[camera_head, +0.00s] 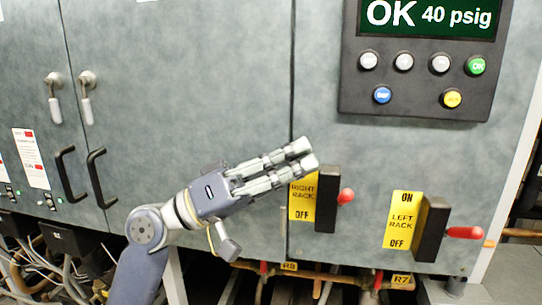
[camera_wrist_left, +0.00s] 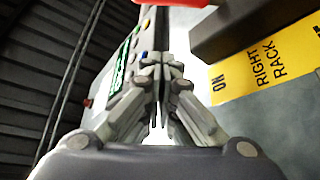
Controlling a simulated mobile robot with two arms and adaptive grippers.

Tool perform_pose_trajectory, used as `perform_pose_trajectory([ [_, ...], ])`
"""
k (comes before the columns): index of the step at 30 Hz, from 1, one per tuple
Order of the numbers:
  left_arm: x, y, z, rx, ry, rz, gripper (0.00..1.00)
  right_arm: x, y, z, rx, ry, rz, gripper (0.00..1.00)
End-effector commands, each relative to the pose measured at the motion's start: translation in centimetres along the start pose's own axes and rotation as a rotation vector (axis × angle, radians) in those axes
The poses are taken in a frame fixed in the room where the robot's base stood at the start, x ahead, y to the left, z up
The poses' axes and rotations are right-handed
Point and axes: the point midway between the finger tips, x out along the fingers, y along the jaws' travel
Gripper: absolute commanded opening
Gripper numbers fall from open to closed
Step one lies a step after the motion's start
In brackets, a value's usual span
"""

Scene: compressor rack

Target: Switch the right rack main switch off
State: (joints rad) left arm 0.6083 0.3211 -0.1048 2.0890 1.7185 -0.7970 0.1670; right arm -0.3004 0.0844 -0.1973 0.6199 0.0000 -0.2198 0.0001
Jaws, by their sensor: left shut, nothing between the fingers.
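The right rack main switch is a black block (camera_head: 325,199) with a red handle (camera_head: 346,196) sticking out to the right, beside a yellow RIGHT RACK label (camera_head: 302,200). OFF shows at the label's bottom; my fingers cover its top. My left gripper (camera_head: 303,153) is shut and empty, its fingertips just above the block in the head view. In the left wrist view the shut fingers (camera_wrist_left: 160,67) are left of the black block (camera_wrist_left: 236,28) and the label (camera_wrist_left: 268,66). A red part (camera_wrist_left: 146,16) shows at the top. I cannot tell whether the fingers touch the switch. My right gripper is not in view.
The left rack switch (camera_head: 432,229) with its red handle and yellow label (camera_head: 402,220) is to the right. A control panel (camera_head: 420,105) reading OK 40 psig is above. Cabinet door handles (camera_head: 97,178) are at the left. Pipes and cables run below the cabinet.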

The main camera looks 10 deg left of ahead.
Motion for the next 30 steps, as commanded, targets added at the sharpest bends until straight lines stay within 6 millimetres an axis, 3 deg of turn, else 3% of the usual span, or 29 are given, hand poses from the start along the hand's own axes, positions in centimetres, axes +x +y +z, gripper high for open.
perform_pose_trajectory([
  [1,1.5,0.5,-0.4,-0.003,-0.002,0.002,0.0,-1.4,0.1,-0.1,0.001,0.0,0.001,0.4],
  [5,3.9,0.3,-0.2,-0.003,-0.001,0.001,0.0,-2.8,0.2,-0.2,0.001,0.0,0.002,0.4],
  [9,2.7,0.0,1.9,-0.005,-0.001,-0.002,0.0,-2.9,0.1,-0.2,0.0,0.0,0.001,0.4],
  [15,2.2,0.0,3.4,-0.001,0.0,-0.001,0.0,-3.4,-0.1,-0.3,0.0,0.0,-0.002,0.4],
  [30,2.0,-0.1,3.9,0.001,-0.001,-0.001,0.0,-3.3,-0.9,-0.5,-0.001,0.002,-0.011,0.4],
])
